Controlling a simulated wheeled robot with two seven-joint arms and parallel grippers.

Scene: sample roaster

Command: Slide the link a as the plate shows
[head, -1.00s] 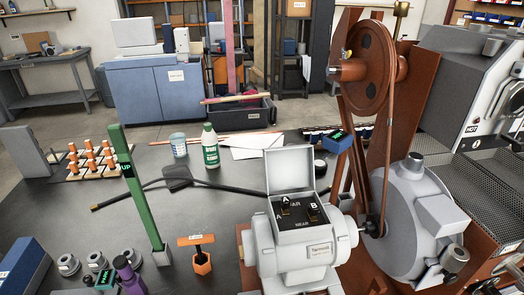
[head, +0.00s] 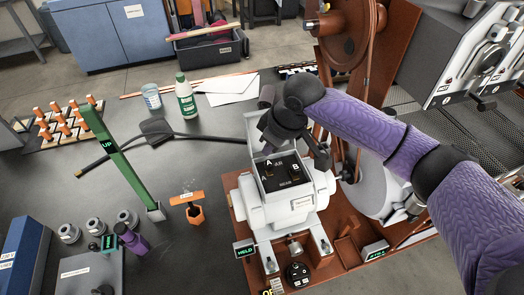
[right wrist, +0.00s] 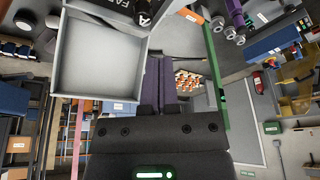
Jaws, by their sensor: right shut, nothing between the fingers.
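The grey terminal box (head: 296,215) stands with its lid up. On its black panel (head: 284,182), a link marked A (head: 268,164) sits at the left and one marked B (head: 295,168) at the right. Words like FAR and NEAR are printed there. A small plate (head: 302,203) on the box front is too small to read. My right gripper (head: 280,134) hangs over the far side of the box, near the lid. In the right wrist view its fingers (right wrist: 160,78) are together and empty, with the open lid (right wrist: 97,62) close at left. My left gripper is not in view.
A green post (head: 120,160) marked UP stands left of the box, and an orange T-handle piece (head: 187,198) lies between them. The drum machine with its brown wheel (head: 345,35) is close at right. A green-labelled bottle (head: 186,98) stands behind. Bench left of the box is partly clear.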

